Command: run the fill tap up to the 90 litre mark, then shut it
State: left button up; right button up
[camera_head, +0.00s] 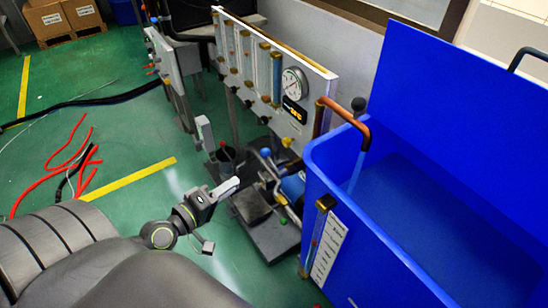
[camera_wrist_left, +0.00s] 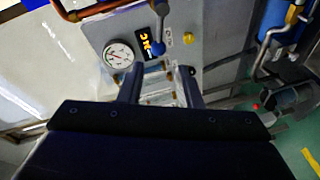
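A copper fill pipe (camera_head: 345,112) bends over the rim of the large blue tank (camera_head: 440,255); a dark ball (camera_head: 358,103) shows near its bend. I cannot tell how the tap is set. A white level scale (camera_head: 328,247) stands on the tank's outer side; its marks are too small to read. The water level is not clear. My left gripper (camera_head: 218,216) is open and empty, left of the tank and apart from it. In the left wrist view its fingers (camera_wrist_left: 160,85) stand apart, facing the panel (camera_wrist_left: 215,30). My right gripper is not in view.
The panel carries flow tubes (camera_head: 247,65), a round gauge (camera_head: 293,82) and a yellow knob (camera_head: 287,142). A blue ball knob (camera_head: 265,152) and pipework stand beside the tank. Red hoses (camera_head: 70,165) lie on the green floor at left. Boxes (camera_head: 65,20) stand at the back.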

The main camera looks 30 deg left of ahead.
aim_at(272, 162)
pick_arm(q)
jog(key=shift+w+a+r, duration=0.1)
